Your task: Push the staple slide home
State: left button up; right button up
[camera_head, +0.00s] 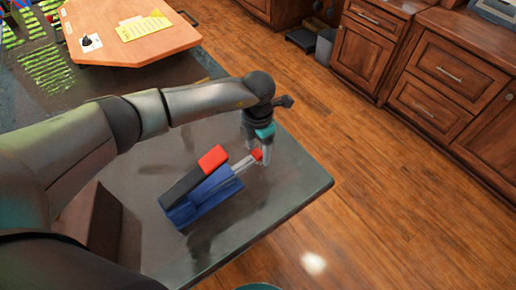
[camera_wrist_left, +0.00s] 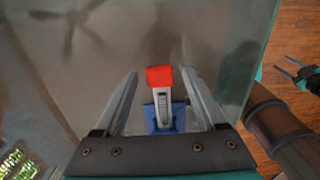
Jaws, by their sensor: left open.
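A stapler with a blue base (camera_head: 205,197) and a dark top with a red end (camera_head: 213,158) lies on the grey table. Its silver staple slide (camera_head: 246,163) sticks out of the front and ends in a red tip (camera_head: 256,154). My left gripper (camera_head: 257,160) points down at that tip, open, its fingers on either side. In the left wrist view the red tip (camera_wrist_left: 160,76) and the slide (camera_wrist_left: 162,107) show between the two fingers, with gaps on both sides. My right gripper (camera_wrist_left: 285,66) shows at the right of that view, fingers apart and empty.
The grey table (camera_head: 285,200) ends just right of the stapler, with wood floor beyond. A brown box-like object (camera_head: 92,220) stands left of the stapler. A wooden board with yellow paper (camera_head: 143,28) lies at the back. Wood cabinets (camera_head: 440,70) stand far right.

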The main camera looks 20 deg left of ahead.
pick_arm(q)
grip_shut()
dwell(0.6)
dwell(0.8)
